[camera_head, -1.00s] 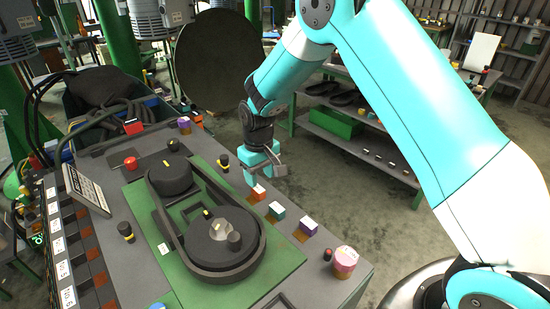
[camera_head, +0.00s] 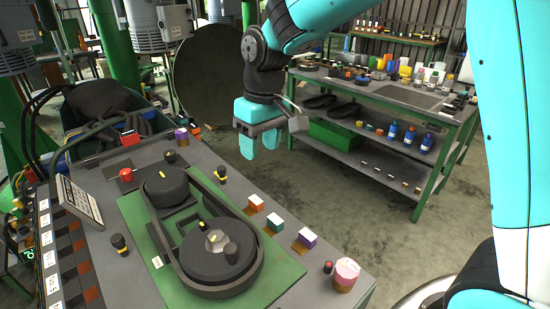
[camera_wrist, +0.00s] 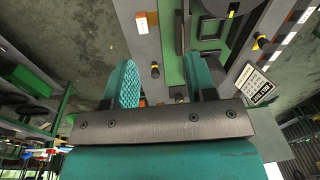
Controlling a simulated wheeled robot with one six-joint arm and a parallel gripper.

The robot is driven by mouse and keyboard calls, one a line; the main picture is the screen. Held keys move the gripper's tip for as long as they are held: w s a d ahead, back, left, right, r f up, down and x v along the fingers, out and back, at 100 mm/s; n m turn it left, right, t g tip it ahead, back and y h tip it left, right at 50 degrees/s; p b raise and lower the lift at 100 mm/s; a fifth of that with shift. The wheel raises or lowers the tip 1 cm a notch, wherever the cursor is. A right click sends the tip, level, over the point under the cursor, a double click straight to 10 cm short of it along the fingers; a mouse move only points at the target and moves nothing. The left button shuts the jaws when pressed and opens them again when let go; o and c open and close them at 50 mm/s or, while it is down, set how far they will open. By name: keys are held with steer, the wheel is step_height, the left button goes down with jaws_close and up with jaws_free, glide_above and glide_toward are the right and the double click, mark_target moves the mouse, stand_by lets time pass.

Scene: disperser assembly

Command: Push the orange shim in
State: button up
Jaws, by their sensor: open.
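The orange shim (camera_head: 255,204), a small block with a white top and orange side, sits on the grey bench top at the right edge of the green plate. A white-and-orange block, apparently the same shim (camera_wrist: 142,22), shows at the top of the wrist view. My gripper (camera_head: 260,143), with teal fingers, is above and beyond the shim in the head view, apart from it. In the wrist view the two fingers (camera_wrist: 163,82) are spread with nothing between them. A teal shim (camera_head: 274,223) and a purple shim (camera_head: 305,240) stand in a row with it.
The belt-and-pulley unit (camera_head: 205,240) lies left of the shims. Black-and-yellow knobs (camera_head: 221,174) stand up around it. A pink-topped cylinder (camera_head: 345,275) and a red button (camera_head: 328,267) are at the near right. A shelf table (camera_head: 400,95) stands across the open floor.

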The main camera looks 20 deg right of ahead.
steer(key=s+a+r+n+y, duration=0.1)
steer(key=s+r, duration=0.2)
steer(key=s, duration=0.8)
steer(key=shift+s+a+r+y, duration=0.15)
steer(key=shift+a+y, duration=0.15)
steer(key=shift+a, duration=0.05)
steer(key=shift+s, duration=0.1)
